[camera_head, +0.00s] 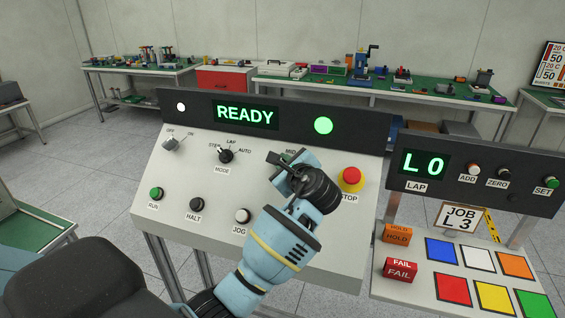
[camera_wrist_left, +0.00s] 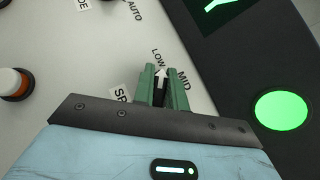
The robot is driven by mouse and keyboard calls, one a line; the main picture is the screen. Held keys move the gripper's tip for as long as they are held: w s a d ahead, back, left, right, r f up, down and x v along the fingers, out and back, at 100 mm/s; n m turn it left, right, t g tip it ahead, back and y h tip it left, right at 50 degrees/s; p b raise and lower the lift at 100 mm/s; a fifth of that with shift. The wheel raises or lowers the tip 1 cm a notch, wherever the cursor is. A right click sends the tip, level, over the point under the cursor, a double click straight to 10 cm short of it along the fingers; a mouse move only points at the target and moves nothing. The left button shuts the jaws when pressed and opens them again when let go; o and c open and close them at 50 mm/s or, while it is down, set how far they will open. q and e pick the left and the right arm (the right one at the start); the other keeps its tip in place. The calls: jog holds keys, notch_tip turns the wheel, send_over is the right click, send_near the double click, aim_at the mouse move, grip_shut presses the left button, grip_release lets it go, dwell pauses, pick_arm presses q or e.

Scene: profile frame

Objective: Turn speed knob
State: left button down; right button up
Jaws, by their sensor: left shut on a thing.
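The speed knob (camera_wrist_left: 161,76) is black with a white pointer and sits on the sloped panel (camera_head: 200,220). In the left wrist view its pointer lies between the LOW and MID marks. My left gripper (camera_head: 286,158) is shut on the knob, and its green fingers (camera_wrist_left: 164,90) stand on either side of it. The SPEED label is partly covered in the wrist view. My right gripper is in neither view.
The red stop button (camera_head: 351,176) is close to the right of my wrist. The mode knob (camera_head: 225,156) and jog button (camera_head: 242,215) lie to the left. The display (camera_head: 246,115) reads READY beside a lit green lamp (camera_head: 323,125). The lap display (camera_head: 424,164) shows L 0.

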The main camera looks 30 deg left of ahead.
pick_arm(q)
jog(key=shift+f, duration=0.25)
jog(key=c, duration=1.4)
grip_release()
jog(key=shift+c, duration=0.2)
jog(key=shift+r, duration=0.1)
jog(key=shift+d, duration=0.1)
jog(key=v, duration=0.7)
jog(key=shift+s+d, duration=0.2)
jog(key=shift+d, duration=0.1)
